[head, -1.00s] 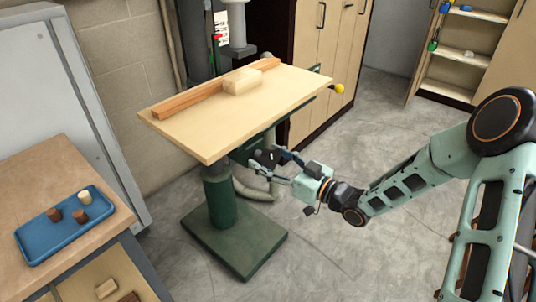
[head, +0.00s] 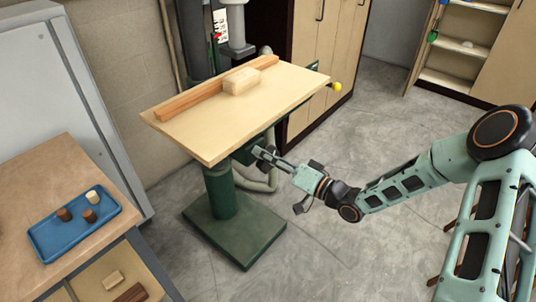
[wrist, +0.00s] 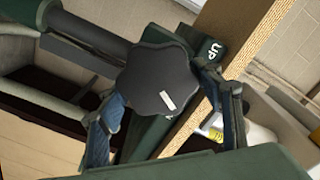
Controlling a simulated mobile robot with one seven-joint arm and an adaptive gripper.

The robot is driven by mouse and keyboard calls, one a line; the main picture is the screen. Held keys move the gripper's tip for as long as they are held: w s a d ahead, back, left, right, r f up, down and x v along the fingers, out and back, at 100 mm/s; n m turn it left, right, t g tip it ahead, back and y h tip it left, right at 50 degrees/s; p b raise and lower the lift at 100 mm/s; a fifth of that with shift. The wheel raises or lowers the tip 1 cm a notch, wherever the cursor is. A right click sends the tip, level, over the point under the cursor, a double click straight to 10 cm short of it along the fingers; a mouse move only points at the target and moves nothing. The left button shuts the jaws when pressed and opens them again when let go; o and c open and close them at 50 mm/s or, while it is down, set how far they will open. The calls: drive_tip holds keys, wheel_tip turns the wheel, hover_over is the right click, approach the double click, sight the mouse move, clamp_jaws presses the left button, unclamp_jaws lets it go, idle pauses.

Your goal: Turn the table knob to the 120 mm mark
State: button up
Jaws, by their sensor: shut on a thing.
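The table knob (wrist: 160,78) is a dark, lobed hand knob with a small pale mark on its face, seen in the wrist view. My gripper (wrist: 165,84) has one finger on each side of it and is shut on it. In the head view, my gripper (head: 262,155) is under the front right edge of the tilted wooden table (head: 205,145), and the knob is largely hidden there. White "UP" lettering (wrist: 213,48) shows on the dark green part beside the knob. I cannot make out a 120 mm mark or a readable scale.
A fence (head: 190,102) and a wood block (head: 236,82) lie on the table. A yellow ball handle (head: 336,87) sticks out at its right. The green column (head: 219,190) and base stand below. A blue tray (head: 50,238) is at left.

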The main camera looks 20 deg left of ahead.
drive_tip(key=shift+s+a+r+m, duration=0.1)
drive_tip(key=shift+a+r+m, duration=0.1)
drive_tip(key=shift+r+m, duration=0.15)
idle(0.4)
drive_tip(key=o, duration=1.1)
drive_tip(key=shift+s, duration=0.1)
drive_tip(key=shift+d+f, duration=0.1)
drive_tip(key=shift+d, duration=0.1)
drive_tip(key=shift+d, duration=0.3)
drive_tip(key=v, duration=1.1)
drive_tip(key=shift+s+d, duration=0.1)
